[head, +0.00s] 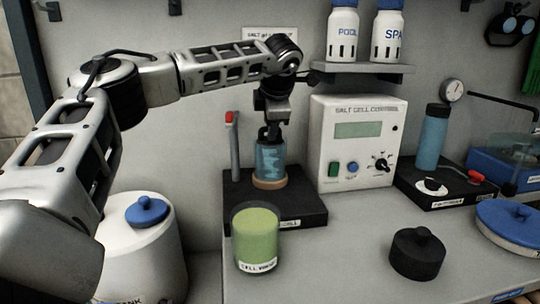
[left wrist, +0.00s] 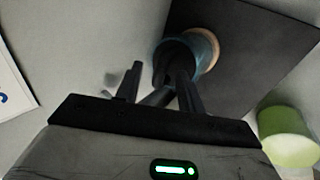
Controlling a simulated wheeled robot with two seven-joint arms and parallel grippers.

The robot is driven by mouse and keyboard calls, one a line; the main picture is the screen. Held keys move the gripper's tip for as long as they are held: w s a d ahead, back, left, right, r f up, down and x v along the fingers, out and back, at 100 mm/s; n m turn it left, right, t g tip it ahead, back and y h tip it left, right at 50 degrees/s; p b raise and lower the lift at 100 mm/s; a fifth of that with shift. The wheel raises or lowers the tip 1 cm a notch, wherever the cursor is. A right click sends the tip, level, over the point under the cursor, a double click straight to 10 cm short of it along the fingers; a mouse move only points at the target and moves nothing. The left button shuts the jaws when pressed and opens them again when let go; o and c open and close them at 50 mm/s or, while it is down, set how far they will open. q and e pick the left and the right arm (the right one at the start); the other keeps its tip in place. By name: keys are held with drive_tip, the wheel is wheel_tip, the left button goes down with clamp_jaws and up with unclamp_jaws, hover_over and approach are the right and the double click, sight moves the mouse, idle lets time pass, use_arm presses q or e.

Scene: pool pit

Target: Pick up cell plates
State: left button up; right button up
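The cell plates show as pale and dark shapes inside a clear blue cylinder (head: 270,160), which stands upright on a tan ring (head: 270,183) on a black base (head: 295,205). My left gripper (head: 271,134) points down at the top of this cylinder. In the left wrist view the fingers of my left gripper (left wrist: 160,88) show beside a dark part at the blue cylinder's mouth (left wrist: 205,45). The picture is blurred there, so I cannot tell whether they touch or grip it. My right gripper is not in view.
A green cup labelled as a cell wash (head: 256,240) stands in front of the base. A salt cell control box (head: 357,145) is close on the right. A red-tipped upright tool (head: 234,150) stands left. A black lidded pot (head: 417,255) sits on the bench; bench space between is clear.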

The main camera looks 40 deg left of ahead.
use_arm(q)
clamp_jaws()
drive_tip(key=shift+r, duration=0.1)
wheel_tip(320, 180, up, 18)
drive_tip(key=p, duration=0.2)
drive_tip(key=shift+p, duration=0.35)
idle(0.3)
idle(0.4)
